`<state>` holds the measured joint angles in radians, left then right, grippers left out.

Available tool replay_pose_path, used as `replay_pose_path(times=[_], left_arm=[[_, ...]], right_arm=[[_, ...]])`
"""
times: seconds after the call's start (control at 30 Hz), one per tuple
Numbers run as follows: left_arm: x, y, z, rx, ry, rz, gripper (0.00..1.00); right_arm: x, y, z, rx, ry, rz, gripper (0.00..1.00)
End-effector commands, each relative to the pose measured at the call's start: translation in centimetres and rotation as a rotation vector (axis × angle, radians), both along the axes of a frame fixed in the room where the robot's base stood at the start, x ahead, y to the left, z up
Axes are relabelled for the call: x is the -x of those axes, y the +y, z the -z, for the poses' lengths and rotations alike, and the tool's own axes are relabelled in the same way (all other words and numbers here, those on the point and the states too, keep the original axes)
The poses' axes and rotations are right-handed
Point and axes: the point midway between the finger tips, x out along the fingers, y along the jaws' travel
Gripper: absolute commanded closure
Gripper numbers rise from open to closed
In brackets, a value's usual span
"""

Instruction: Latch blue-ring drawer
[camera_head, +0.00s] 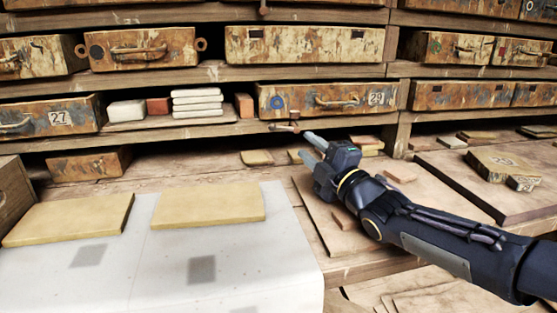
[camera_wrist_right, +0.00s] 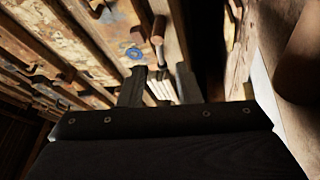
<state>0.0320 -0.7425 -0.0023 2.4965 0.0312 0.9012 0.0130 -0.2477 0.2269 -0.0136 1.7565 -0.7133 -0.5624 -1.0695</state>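The blue-ring drawer (camera_head: 325,98) is a worn, rusty-brown drawer with a blue ring at its left, a handle and a label reading 29. It sits in its shelf slot. A small wooden latch (camera_head: 285,128) with a dark pivot lies roughly sideways on the shelf edge below it. My right gripper (camera_head: 311,149) is open and empty, in front of and just below the latch, apart from it in the head view. In the right wrist view, the latch (camera_wrist_right: 158,30) and blue ring (camera_wrist_right: 135,54) show beyond the spread fingers (camera_wrist_right: 160,85). My left gripper is out of view.
Drawer 27 (camera_head: 50,117) and stacked pale tiles (camera_head: 197,102) are to the left. Yellow boards (camera_head: 208,205) lie on a white sheet (camera_head: 240,265) at front left. A dark board (camera_head: 470,190) with tiles is at right. Loose tiles lie below the shelf.

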Motion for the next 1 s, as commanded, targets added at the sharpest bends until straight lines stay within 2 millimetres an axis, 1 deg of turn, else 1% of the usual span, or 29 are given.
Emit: replay_pose_path(times=[0.03, 0.13, 0.23, 0.5, 0.63, 0.8, 1.0], left_arm=[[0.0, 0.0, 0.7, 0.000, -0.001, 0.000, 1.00], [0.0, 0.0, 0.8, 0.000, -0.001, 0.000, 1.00], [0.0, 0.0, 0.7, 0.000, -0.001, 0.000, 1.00], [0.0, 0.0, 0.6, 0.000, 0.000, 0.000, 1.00], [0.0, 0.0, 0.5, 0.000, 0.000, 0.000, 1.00], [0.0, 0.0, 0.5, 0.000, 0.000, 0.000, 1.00], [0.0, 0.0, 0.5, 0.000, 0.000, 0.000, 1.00]], right_arm=[[0.1, 0.5, 0.4, 0.020, -0.031, -0.013, 0.69], [0.0, 1.1, 0.1, 0.039, -0.063, -0.027, 0.69], [-0.7, 1.6, -0.3, 0.042, -0.067, -0.029, 0.69], [-4.1, 4.0, -1.3, 0.039, -0.064, -0.029, 0.69], [-5.4, 4.8, -1.7, 0.040, -0.063, -0.028, 0.69], [-6.0, 5.2, -1.8, 0.040, -0.062, -0.027, 0.69], [-6.0, 5.2, -1.9, 0.039, -0.061, -0.026, 0.69]])
